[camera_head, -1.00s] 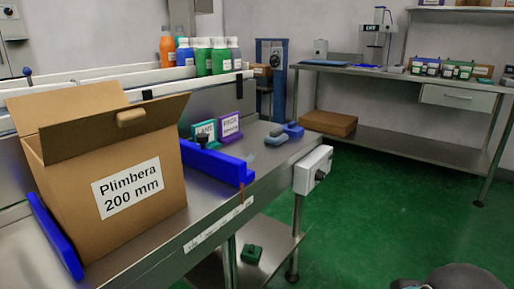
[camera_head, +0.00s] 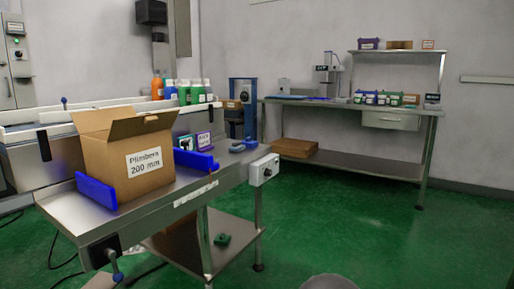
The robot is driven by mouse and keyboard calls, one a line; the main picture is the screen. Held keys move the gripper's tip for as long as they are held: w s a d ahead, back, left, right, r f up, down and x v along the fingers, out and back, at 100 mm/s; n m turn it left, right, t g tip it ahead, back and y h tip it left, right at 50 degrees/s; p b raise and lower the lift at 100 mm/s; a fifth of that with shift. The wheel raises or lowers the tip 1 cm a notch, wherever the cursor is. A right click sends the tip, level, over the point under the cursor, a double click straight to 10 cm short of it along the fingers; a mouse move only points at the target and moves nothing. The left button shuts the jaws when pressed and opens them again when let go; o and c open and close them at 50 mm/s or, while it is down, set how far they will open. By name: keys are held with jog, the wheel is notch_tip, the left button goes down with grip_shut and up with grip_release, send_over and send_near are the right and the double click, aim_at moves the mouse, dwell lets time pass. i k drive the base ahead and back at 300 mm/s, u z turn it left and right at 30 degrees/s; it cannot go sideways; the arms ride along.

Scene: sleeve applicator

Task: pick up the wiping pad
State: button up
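No object in view is labelled as the wiping pad, and I cannot tell for sure which one it is. A small grey-blue pad-like piece (camera_head: 237,148) lies on the near steel table, close to its right end. A blue piece (camera_head: 251,143) lies just behind it. A small green block with a raised top (camera_head: 222,240) rests on the lower shelf of the same table. My gripper is not in view; only a rounded grey part, probably mine, shows at the bottom edge.
An open carton labelled "Plimbera 200 mm" (camera_head: 140,160) stands on the near table (camera_head: 95,222) between blue guides (camera_head: 97,191). A white control box (camera_head: 263,169) sticks out at the table's right end. A far bench (camera_head: 350,104) stands behind. Green floor (camera_head: 340,225) is clear at right.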

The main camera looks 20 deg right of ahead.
aim_at(237, 146)
jog(key=z, duration=0.75)
jog(key=i, duration=1.3)
jog(key=u, duration=0.2)
